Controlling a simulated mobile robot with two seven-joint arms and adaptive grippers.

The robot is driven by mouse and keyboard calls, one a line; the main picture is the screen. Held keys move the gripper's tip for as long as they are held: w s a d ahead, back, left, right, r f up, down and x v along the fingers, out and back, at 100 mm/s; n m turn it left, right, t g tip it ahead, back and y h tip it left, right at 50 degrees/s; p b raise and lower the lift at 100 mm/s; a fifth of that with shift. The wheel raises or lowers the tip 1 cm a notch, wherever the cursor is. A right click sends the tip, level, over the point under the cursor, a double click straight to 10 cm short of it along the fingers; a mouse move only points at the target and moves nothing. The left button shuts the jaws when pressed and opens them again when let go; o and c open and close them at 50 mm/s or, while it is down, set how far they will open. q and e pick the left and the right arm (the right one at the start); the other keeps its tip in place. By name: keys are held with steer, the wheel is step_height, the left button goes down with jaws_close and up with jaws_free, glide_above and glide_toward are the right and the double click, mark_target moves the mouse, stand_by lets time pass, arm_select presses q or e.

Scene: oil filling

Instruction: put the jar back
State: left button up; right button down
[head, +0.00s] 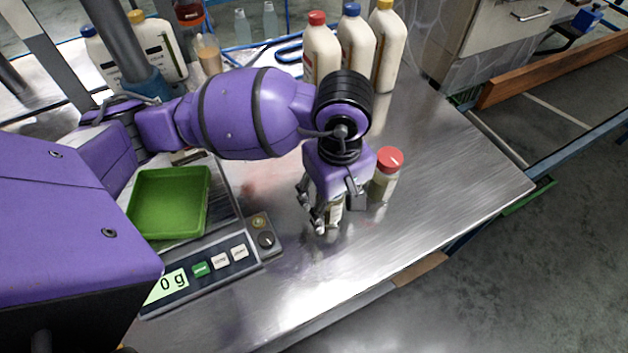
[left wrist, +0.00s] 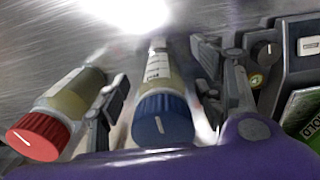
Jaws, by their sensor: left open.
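My left gripper (head: 335,208) points down over the steel table, right of the scale. It is open around a small jar (head: 336,211), mostly hidden by the gripper in the head view. In the left wrist view this jar's blue cap (left wrist: 163,120) and pale labelled body (left wrist: 159,68) are between the open fingers (left wrist: 162,75). The jar stands on the table. A second jar with a red cap (head: 389,160) and yellowish contents stands just right of the gripper; it also shows in the left wrist view (left wrist: 38,136), outside the fingers. My right gripper is not in view.
A scale (head: 218,250) reading 0 g carries an empty green tray (head: 170,202). White bottles with red (head: 320,50), blue (head: 355,45) and yellow (head: 386,45) caps stand at the back. The table (head: 450,170) is clear on the right up to its edge.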

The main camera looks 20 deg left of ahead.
arm_select(q)
step_height(320, 180, up, 11)
steer(key=shift+r, duration=0.1)
stand_by(0.5)
